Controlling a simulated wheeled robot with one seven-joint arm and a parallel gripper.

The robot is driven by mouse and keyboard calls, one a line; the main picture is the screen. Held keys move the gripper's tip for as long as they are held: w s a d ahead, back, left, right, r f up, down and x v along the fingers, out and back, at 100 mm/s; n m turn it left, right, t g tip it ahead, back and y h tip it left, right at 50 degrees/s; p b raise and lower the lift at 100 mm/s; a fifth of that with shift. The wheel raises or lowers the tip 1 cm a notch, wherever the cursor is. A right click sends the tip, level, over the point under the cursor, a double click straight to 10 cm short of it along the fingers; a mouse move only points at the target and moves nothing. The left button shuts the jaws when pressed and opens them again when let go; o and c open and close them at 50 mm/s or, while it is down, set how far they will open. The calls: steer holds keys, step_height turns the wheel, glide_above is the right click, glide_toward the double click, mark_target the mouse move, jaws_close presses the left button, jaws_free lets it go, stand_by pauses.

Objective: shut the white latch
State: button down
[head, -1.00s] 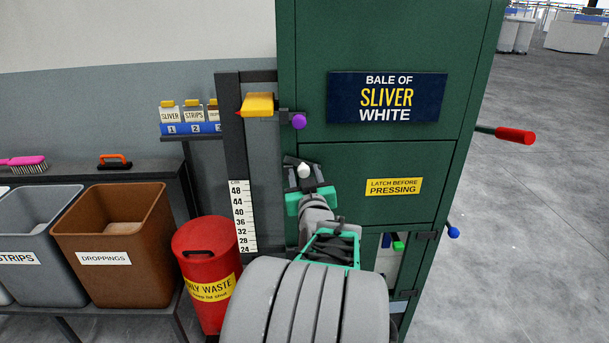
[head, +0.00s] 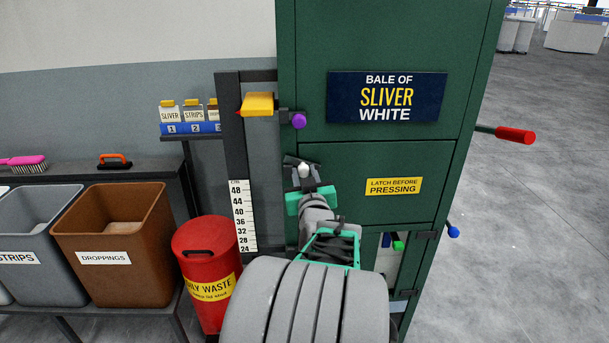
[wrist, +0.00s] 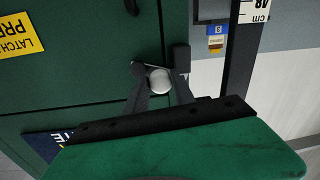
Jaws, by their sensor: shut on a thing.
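The white latch knob (head: 304,170) is at the left edge of the green press door (head: 350,205), below a purple knob. In the wrist view the round white knob (wrist: 159,80) sits between the two dark fingers, near their tips. My gripper (head: 305,177) is shut on it. The latch's dark bar shows a little at the knob, running up and left in the head view. My arm hides the door's lower left part and much of the latch's surroundings.
A purple knob (head: 299,121) and yellow pointer (head: 258,104) stand just above. A height scale (head: 242,215) is to the left. A red waste bin (head: 207,265) is at lower left. A red-handled lever (head: 515,135) sticks out right. Open floor lies at the right.

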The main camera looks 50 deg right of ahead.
stand_by(0.6)
steer(key=n+b, duration=0.2)
steer(key=b, duration=0.2)
steer(key=f+n+b, duration=0.1)
steer(key=n+b, duration=0.1)
steer(key=b, duration=0.3)
steer(key=shift+a+f, duration=0.1)
steer(key=shift+f, duration=0.05)
steer(key=c, duration=1.1)
jaws_free()
steer(key=shift+w, duration=0.1)
steer(key=shift+o, duration=0.2)
